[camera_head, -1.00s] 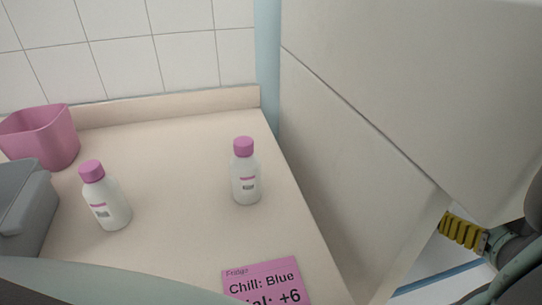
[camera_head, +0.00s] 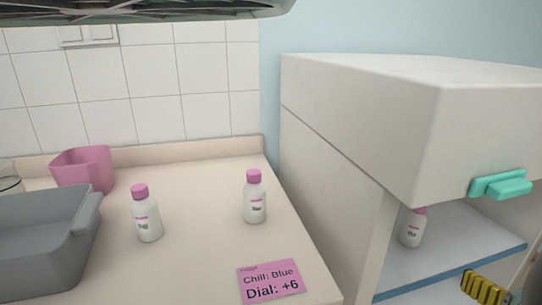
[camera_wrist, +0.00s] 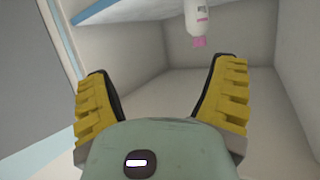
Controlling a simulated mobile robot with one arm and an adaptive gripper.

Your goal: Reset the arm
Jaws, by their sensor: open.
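My gripper (camera_wrist: 160,85) is open, with its two yellow ribbed fingers spread apart and nothing between them in the wrist view. In the head view only part of a yellow finger (camera_head: 484,288) shows at the lower right, by the cabinet's lower shelf. A white bottle with a pink cap (camera_head: 412,228) stands on the blue-edged shelf (camera_head: 450,262) inside the open cabinet. In the wrist view a bottle (camera_wrist: 197,18) hangs into the top of the picture, cap downward in the image, beyond the fingertips and apart from them.
The cabinet (camera_head: 360,110) has a teal handle (camera_head: 500,185). On the counter stand two pink-capped bottles, one left (camera_head: 147,218) and one right (camera_head: 255,200), a grey bin (camera_head: 40,245) and a pink container (camera_head: 84,170). A pink card (camera_head: 271,281) reads "Chill: Blue, Dial: +6".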

